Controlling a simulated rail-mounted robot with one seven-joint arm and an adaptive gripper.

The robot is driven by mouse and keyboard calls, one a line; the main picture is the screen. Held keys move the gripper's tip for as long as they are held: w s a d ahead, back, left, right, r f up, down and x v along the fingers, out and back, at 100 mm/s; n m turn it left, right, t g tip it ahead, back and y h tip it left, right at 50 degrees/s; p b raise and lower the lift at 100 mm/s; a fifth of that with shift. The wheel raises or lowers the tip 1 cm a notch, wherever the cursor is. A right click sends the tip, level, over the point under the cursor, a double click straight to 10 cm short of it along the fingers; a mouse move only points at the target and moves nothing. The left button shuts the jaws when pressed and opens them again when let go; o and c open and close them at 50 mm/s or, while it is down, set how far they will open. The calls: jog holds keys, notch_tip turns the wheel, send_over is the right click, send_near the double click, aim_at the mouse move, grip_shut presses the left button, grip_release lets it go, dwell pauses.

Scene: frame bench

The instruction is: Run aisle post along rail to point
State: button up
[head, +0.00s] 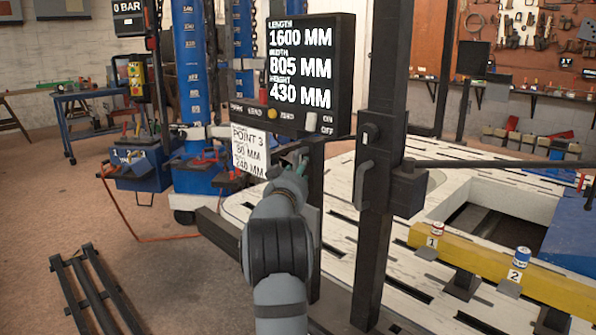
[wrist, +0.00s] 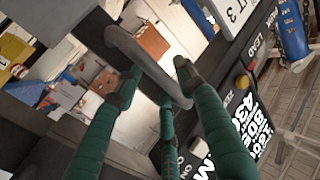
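A dark post (head: 315,215) stands below the measuring display; I take it for the aisle post, but cannot be sure. My gripper (head: 296,160) reaches up to this post's side, just right of the "Point 3, 80 mm, 240 mm" card (head: 250,150). In the wrist view, a grey curved handle (wrist: 138,50) runs diagonally between the green fingers of my gripper (wrist: 158,80). The fingertips lie close on both sides of the handle. Whether they press on it is not clear. The display (head: 300,72) reads length 1600, width 805, height 430 mm. The rail itself is mostly hidden.
A thicker black post (head: 385,180) with a side handle stands right of my arm. A slotted white platform (head: 450,165) lies behind it. A yellow beam (head: 490,265) carries markers 1 and 2 at right. A black frame (head: 95,290) lies on the floor at left.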

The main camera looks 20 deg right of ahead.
jog(key=shift+w, duration=0.15)
jog(key=shift+c, duration=1)
jog(key=c, duration=0.7)
grip_shut()
